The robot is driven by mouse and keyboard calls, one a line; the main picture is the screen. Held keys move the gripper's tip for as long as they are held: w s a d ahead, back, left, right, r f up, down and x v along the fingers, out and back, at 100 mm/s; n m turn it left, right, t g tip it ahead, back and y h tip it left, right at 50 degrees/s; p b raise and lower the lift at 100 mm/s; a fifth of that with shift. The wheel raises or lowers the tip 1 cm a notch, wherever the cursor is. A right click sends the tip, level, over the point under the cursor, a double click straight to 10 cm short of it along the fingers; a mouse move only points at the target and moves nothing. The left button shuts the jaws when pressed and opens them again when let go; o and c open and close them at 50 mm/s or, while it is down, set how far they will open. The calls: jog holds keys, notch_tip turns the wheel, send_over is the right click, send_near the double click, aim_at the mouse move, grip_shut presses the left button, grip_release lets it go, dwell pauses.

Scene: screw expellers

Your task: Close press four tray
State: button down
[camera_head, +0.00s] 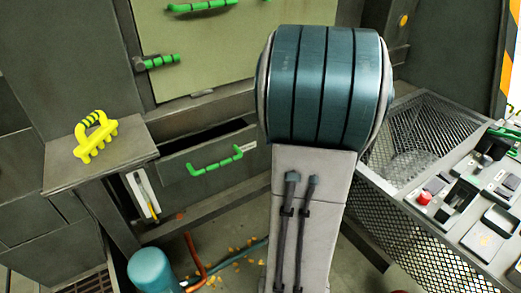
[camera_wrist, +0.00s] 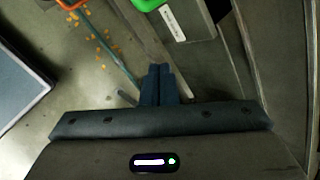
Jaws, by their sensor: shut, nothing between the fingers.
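A grey tray (camera_head: 182,163) with a green handle (camera_head: 217,163) stands pulled out of a machine front in the head view, left of my arm. Its dark inside shows behind the front panel. In the wrist view, the tray's front (camera_wrist: 195,17) with a pale label and part of the green handle (camera_wrist: 147,4) shows at the top. My gripper (camera_wrist: 159,68) is shut and empty, with its fingertips apart from the tray in the picture. The gripper is hidden in the head view. I cannot read a press number.
A mesh bin (camera_head: 420,135) and a control panel (camera_head: 465,240) stand at right. A blue cylinder (camera_head: 152,270), pipes and orange bits are on the floor. My arm covers the middle.

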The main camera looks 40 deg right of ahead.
jog(key=s+d+f+n+t+b, duration=0.1)
jog(key=n+b, duration=0.1)
jog(key=n, duration=0.1)
jog(key=n+b, duration=0.2)
jog(key=b, duration=0.1)
send_near(255, 142)
jog(key=shift+t+h, duration=0.4)
jog(key=f, duration=0.1)
jog(key=w+f, duration=0.1)
jog(key=f, duration=0.1)
jog(key=w+f, duration=0.1)
jog(key=shift+w+a+f, duration=0.15)
jog(key=shift+w+f, duration=0.05)
jog(key=shift+w, duration=0.7)
jog(key=shift+w, duration=0.1)
